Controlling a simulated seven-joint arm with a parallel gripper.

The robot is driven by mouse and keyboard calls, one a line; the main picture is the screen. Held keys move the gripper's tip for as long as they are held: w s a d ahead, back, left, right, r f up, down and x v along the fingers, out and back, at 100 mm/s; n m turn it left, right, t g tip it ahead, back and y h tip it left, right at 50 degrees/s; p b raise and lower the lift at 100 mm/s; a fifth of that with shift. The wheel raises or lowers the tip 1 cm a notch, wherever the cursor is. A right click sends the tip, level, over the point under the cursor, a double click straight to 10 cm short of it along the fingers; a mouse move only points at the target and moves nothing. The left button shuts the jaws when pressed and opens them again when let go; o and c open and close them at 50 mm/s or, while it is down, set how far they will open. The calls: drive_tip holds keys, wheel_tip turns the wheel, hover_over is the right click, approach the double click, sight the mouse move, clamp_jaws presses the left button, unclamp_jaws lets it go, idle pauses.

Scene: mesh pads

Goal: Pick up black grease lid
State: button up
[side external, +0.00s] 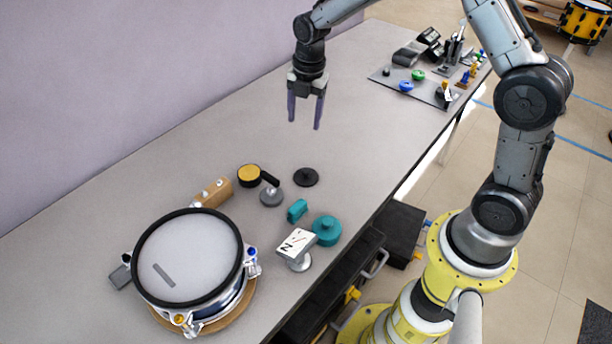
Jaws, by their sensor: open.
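A flat black round lid (306,177) with a small raised centre lies on the grey table; I take it to be the black grease lid. My gripper (304,124) is open and empty, pointing down. In the side external view it appears above and behind the lid, apart from it. Nothing covers the lid.
Left of the lid are a yellow-topped black tin (249,175) and a grey knob-like piece with a black handle (271,195). Nearer are teal parts (326,230), a white-topped stand (296,245) and a drum (188,256). A mat (425,85) with small parts lies far right. The table's middle is clear.

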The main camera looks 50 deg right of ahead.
drive_tip(key=g, duration=0.1)
hover_over(306, 170)
drive_tip(key=s, duration=0.1)
wheel_tip(306, 170, down, 12)
drive_tip(key=shift+a, duration=0.15)
drive_tip(key=shift+w+f, duration=0.2)
drive_tip(key=shift+f, duration=1.4)
drive_tip(key=shift+w+f, duration=0.2)
drive_tip(key=shift+f, duration=1.35)
drive_tip(key=shift+c, duration=0.3)
clamp_jaws()
